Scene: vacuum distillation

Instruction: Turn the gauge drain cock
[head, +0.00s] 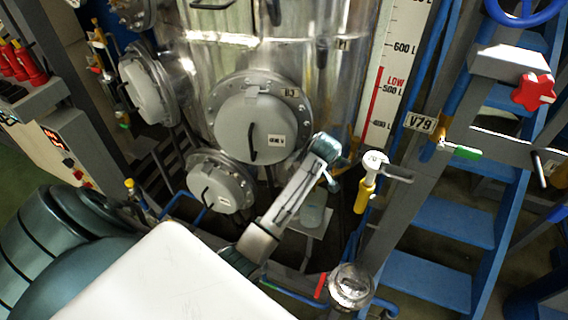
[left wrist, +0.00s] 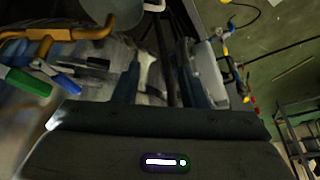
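A pale valve fitting (head: 374,163) with a yellow handle (head: 364,196) pointing down sits just below the level gauge scale (head: 398,75); it looks like the gauge drain cock, though no label on it is readable. My left arm reaches up from the lower middle, and its teal end (head: 326,146) is just left of this fitting, with a small gap visible. The fingertips are not clear in the head view. In the left wrist view my left gripper (left wrist: 158,68) has its two dark fingers apart, with nothing clearly held between them. My right gripper is not in view.
A brass valve with a green handle (head: 464,152) is beside the V79 tag (head: 421,123). A red knob (head: 533,92) and blue stairs (head: 455,220) are at the right. The steel tank (head: 285,50) has round hatches. The wrist view shows a yellow-orange pipe (left wrist: 60,34) and green handle (left wrist: 27,83).

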